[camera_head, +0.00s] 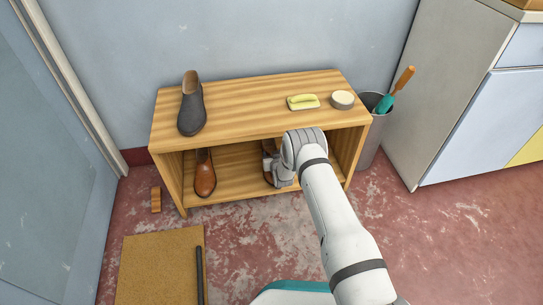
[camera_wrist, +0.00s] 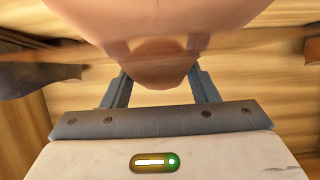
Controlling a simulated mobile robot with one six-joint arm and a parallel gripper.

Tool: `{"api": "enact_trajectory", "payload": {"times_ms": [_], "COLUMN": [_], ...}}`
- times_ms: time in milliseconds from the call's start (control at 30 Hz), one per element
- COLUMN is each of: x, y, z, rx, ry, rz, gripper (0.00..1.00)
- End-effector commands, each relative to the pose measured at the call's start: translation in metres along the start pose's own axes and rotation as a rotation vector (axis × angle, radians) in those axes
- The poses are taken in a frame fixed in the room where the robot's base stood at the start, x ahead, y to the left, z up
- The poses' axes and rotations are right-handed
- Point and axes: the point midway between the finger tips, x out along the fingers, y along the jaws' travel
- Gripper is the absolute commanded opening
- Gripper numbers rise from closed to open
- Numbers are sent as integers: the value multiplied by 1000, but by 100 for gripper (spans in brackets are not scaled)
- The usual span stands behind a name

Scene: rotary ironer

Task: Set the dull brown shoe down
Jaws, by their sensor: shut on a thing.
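The brown shoe (camera_wrist: 152,62) is between the two fingers of my gripper (camera_wrist: 160,82) in the wrist view, and the fingers are shut on it. Its near end fills the top middle of that view. In the head view my gripper (camera_head: 279,174) reaches into the lower bay of the wooden shelf (camera_head: 235,187), right of its middle. Only a sliver of the held shoe (camera_head: 267,178) shows there; my arm hides the rest. I cannot tell whether its sole touches the lower board.
A glossy brown shoe (camera_head: 205,175) stands in the lower bay at left. A dark grey shoe (camera_head: 191,108), a yellow item on a dish (camera_head: 303,102) and a round tin (camera_head: 342,99) are on top. A grey bin (camera_head: 371,140) stands right; a mat (camera_head: 160,265) lies front left.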

Motion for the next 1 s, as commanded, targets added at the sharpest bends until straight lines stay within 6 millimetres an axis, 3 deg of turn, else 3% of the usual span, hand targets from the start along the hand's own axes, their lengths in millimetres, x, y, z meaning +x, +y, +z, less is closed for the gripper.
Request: {"api": "enact_trajectory", "payload": {"times_ms": [33, 67, 300, 667, 1000], "x": [1, 0, 0, -6, -73], "y": [0, 0, -1, -1, -2], "z": [0, 1, 1, -2, -6], "rx": [0, 0, 0, -1, -1], "ry": [2, 0, 0, -1, -4], "rz": [0, 0, -1, -1, -2], "gripper": [14, 55, 75, 77, 77]}}
